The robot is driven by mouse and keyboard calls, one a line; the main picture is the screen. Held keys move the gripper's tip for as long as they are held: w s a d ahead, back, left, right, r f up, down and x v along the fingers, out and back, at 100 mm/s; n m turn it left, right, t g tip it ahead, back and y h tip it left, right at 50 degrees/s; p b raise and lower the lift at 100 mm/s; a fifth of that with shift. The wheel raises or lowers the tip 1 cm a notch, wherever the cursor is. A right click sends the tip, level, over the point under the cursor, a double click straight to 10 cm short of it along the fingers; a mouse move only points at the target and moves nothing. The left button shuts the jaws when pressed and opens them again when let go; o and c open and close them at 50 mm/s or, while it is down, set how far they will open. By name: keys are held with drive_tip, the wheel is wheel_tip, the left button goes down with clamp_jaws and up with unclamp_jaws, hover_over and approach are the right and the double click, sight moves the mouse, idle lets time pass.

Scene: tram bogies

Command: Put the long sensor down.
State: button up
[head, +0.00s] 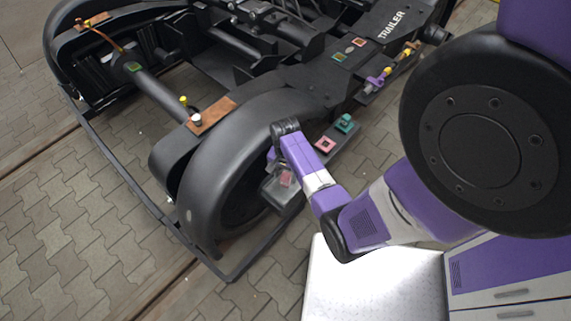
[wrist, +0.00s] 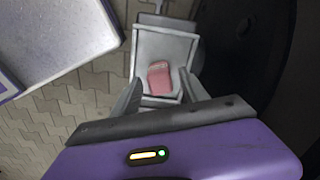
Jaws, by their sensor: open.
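A short, rounded pink-red block, which may be the long sensor (wrist: 159,78), lies in a grey open tray (wrist: 142,50) in the wrist view. The block looks slightly longer than wide and seems to rest on the tray floor. My gripper (wrist: 160,88) is open, with one finger on each side of the block and visible gaps between. In the head view the block (head: 286,178) shows small in the tray (head: 279,194), beside the big black wheel. My gripper's fingers are mostly hidden there by my wrist.
A ledge beside the wheel carries a pink square piece (head: 325,143) and a teal piece (head: 345,123). A purple and yellow part (head: 378,79) sits farther along the bogie frame. The black wheel cover (head: 230,130) stands close to my wrist. Paving lies around.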

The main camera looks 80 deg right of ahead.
sight(286, 176)
wheel_tip(286, 176, up, 8)
drive_tip(key=shift+r+p, duration=0.15)
drive_tip(key=shift+p, duration=0.4)
drive_tip(key=a+r+n+t+h, duration=0.25)
drive_tip(key=a+n, duration=0.25)
drive_tip(key=a, duration=0.4)
drive_tip(key=a+r+n+t+h, duration=0.1)
drive_tip(key=a+n+t, duration=0.4)
drive_tip(key=a, duration=0.4)
drive_tip(key=s+a+r+n+t+y, duration=0.1)
drive_tip(key=a+r+n, duration=0.4)
drive_tip(key=r, duration=0.8)
drive_tip(key=s+a+r+n+t+y, duration=0.2)
drive_tip(key=s+a+r+n+t, duration=0.2)
drive_tip(key=a+r, duration=0.5)
wheel_tip(286, 176, up, 4)
drive_tip(key=shift+s+r+n+t, duration=0.15)
drive_tip(key=shift+n+t, duration=0.25)
drive_tip(key=shift+t, duration=0.85)
drive_tip(key=shift+y, duration=0.25)
